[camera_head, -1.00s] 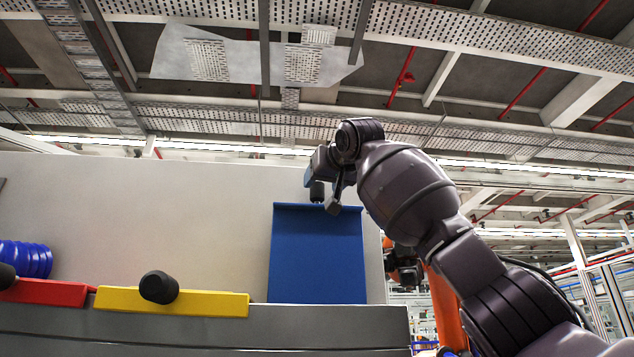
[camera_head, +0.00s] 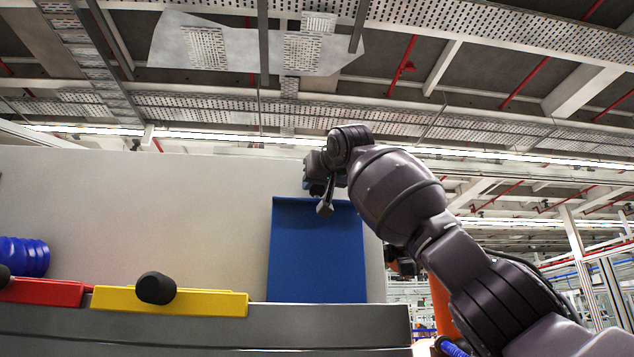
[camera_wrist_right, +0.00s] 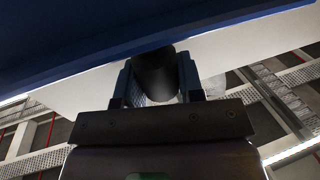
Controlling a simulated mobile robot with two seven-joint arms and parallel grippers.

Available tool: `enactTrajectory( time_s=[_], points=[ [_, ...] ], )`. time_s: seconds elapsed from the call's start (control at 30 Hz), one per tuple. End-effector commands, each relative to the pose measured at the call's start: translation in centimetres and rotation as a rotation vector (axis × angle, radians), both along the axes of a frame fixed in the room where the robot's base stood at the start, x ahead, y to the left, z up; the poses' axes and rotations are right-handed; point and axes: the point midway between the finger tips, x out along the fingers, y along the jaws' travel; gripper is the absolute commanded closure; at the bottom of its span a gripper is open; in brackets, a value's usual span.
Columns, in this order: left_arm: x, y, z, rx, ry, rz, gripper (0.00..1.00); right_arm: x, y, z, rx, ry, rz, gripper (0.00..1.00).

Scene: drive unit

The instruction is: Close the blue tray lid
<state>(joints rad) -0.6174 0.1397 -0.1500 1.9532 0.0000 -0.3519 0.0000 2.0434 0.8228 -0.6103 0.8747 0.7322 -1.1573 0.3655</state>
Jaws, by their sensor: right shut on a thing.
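The blue tray lid (camera_head: 316,255) stands raised as an upright blue panel at the right end of the grey unit, in front of a pale wall. My right gripper (camera_head: 320,196) is at its top edge. In the right wrist view, the right gripper's two fingers (camera_wrist_right: 157,88) are shut on the lid's black knob (camera_wrist_right: 156,72), with the dark blue lid (camera_wrist_right: 120,35) spanning the top of the picture. The knob is mostly hidden by the gripper in the head view. The blue tray itself cannot be made out. My left gripper is not in view.
A yellow lid (camera_head: 205,302) with a black knob (camera_head: 156,288) and a red lid (camera_head: 45,291) lie left of the blue lid along the grey unit (camera_head: 200,327). A blue ribbed object (camera_head: 24,257) is at far left. An orange robot arm (camera_head: 443,305) stands behind my right arm.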

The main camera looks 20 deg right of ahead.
Motion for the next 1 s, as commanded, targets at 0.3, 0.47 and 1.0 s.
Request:
enactTrajectory(
  time_s=[0.3,0.47,1.0],
  points=[
    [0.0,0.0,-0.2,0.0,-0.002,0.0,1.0,-0.2,0.1,-0.1,-0.001,-0.007,0.0,1.0],
    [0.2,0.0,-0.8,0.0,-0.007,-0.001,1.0,-0.9,0.3,-0.3,-0.01,-0.034,0.001,1.0],
    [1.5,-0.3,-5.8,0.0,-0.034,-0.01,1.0,-5.9,1.8,-2.5,-0.083,-0.289,0.002,1.0]
  ],
)
